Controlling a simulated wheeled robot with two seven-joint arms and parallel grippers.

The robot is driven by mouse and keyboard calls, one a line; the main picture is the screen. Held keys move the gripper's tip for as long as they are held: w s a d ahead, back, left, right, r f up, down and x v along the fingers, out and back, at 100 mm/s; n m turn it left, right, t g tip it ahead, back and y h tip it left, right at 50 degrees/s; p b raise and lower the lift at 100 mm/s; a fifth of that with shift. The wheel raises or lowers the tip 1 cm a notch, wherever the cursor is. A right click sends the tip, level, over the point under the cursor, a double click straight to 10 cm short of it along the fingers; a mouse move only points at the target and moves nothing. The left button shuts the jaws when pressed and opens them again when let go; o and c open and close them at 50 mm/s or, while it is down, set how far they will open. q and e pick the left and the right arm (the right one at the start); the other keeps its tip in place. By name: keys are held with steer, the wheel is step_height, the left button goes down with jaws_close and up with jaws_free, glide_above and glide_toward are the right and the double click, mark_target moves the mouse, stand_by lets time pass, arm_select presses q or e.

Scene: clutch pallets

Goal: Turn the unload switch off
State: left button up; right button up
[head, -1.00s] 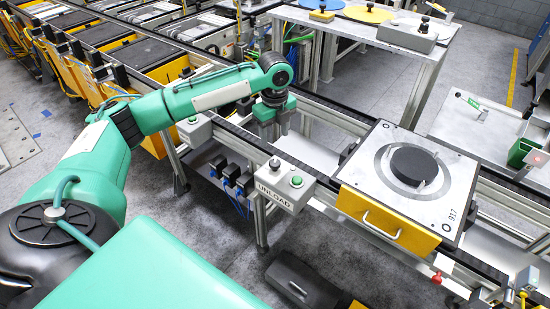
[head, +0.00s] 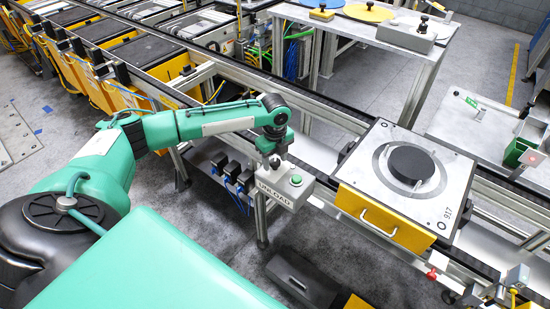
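The grey box marked UNLOAD (head: 284,190) is fixed to the front of the conveyor frame, left of the yellow pallet. It carries a green button (head: 296,180) on its right and a small dark switch knob (head: 275,161) on its left. My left gripper (head: 275,154) points down right over the switch knob, its fingertips close to it. The fingers partly overlap the knob, and I cannot tell whether they touch it or how far apart they are. The switch position is too small to read. My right gripper is not in view.
A yellow pallet with a grey top (head: 405,180) and a black clutch disc (head: 411,163) sits on the conveyor to the right. A worktable (head: 385,38) stands behind. Cable connectors (head: 232,172) hang left of the UNLOAD box. A dark case (head: 302,279) lies on the floor below.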

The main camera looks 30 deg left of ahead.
arm_select(q)
steer(key=c, duration=0.7)
steer(key=shift+c, duration=0.4)
steer(key=shift+r+n+p, duration=0.2)
steer(key=shift+n+p, duration=0.5)
steer(key=shift+p, duration=0.25)
steer(key=n+p, duration=0.9)
steer(key=n, duration=0.1)
steer(key=shift+f+n, duration=0.1)
steer(key=shift+n, duration=0.2)
steer(key=shift+w, duration=0.1)
